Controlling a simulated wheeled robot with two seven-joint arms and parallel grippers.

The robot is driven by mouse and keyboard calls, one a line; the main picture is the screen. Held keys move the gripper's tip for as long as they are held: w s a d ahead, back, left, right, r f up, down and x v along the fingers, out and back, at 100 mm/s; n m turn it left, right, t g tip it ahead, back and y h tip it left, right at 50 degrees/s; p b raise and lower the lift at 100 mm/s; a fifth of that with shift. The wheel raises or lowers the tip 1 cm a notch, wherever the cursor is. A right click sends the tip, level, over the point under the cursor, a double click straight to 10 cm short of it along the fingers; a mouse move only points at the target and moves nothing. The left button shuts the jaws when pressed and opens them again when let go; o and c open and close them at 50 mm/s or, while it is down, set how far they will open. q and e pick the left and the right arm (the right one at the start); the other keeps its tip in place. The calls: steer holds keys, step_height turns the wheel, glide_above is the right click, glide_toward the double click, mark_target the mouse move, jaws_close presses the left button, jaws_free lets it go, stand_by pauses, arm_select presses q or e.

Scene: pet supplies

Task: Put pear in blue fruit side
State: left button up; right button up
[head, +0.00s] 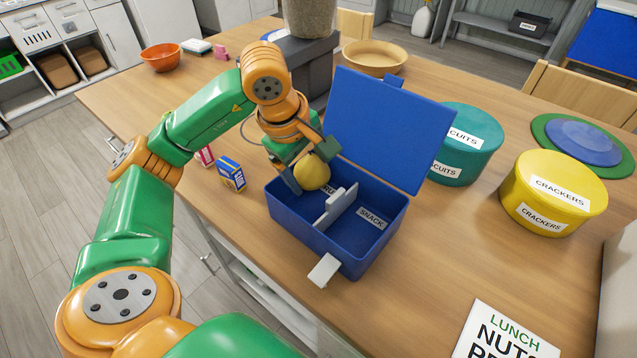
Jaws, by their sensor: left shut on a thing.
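A yellow pear (312,173) is held between the fingers of my left gripper (308,170). The gripper is over the left compartment of an open blue lunch box (350,253). A grey divider (336,208) splits the box. The right compartment has a label reading SNACK (372,217). The left compartment's label is mostly hidden behind the pear. I cannot tell whether the pear touches the box. The blue lid (388,128) stands open at the back, and a white latch (324,271) hangs at the front. My right gripper is not in view.
A teal biscuit tin (466,146) and a yellow cracker tin (552,195) stand right of the box. Two small cartons, one blue and yellow (231,174), lie left of it. A wooden bowl (374,57) is behind. A lunch sign (503,335) is at front right.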

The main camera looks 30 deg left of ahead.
mark_target(308, 165)
arm_select(q)
steer(key=shift+w+d+f, duration=0.3)
steer(key=shift+w+f, duration=0.05)
steer(key=shift+f, duration=0.3)
steer(key=x, duration=0.3)
steer(key=shift+s+d+f, duration=0.15)
steer(key=shift+f, duration=0.3)
steer(key=shift+f, duration=0.1)
steer(key=o, duration=1.2)
steer(key=shift+r, duration=0.35)
steer(key=p+v, duration=0.1)
steer(key=v, duration=1)
steer(key=shift+p, duration=0.3)
steer(key=shift+s+r, duration=0.25)
steer(key=shift+r, duration=0.05)
